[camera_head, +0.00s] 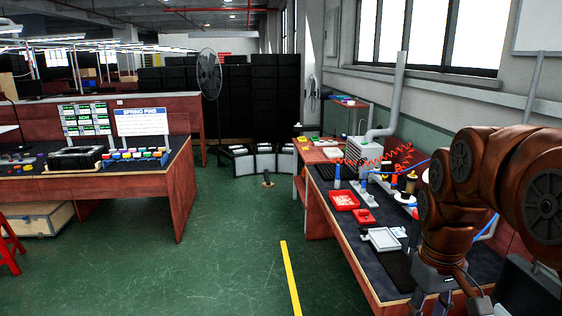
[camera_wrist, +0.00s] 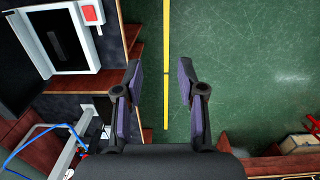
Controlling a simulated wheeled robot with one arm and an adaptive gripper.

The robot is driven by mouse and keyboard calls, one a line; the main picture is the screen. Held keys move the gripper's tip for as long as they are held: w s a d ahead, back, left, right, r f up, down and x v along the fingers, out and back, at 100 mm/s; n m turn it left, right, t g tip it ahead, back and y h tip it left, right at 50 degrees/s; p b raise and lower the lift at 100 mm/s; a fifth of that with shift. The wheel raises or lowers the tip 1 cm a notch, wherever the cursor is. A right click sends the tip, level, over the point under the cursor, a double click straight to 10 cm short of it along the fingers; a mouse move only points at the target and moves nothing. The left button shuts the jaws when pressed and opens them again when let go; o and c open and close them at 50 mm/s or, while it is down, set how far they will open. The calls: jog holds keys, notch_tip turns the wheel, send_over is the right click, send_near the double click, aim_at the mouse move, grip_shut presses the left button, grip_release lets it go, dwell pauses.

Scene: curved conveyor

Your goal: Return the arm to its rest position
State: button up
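My arm, brown and jointed, is folded at the right of the head view. My gripper (camera_head: 447,292) hangs at its lower end, near the front part of the right workbench (camera_head: 345,245); its fingers are partly cut off by the picture's bottom edge. In the wrist view my gripper (camera_wrist: 162,84) points down with its two purple-padded fingers spread apart. Nothing is between the fingers. Below them are the green floor (camera_wrist: 245,60) and a yellow floor line (camera_wrist: 166,50).
The right workbench carries a red tray (camera_head: 343,199), a white tray (camera_head: 384,239), small bottles and a red coiled hose (camera_head: 383,160). A left table (camera_head: 100,186) holds a black case (camera_head: 75,158) and coloured blocks. A fan (camera_head: 208,75) stands behind. The green floor between the tables is clear.

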jog(key=s+a+f, duration=0.4)
jog(key=s, duration=0.5)
jog(key=s+a+f+m+g, duration=0.1)
jog(key=s+a+f, duration=0.2)
jog(key=s, duration=0.6)
jog(key=shift+a+f+m, duration=0.3)
jog(key=shift+a+f, duration=0.05)
jog(key=shift+f, duration=0.5)
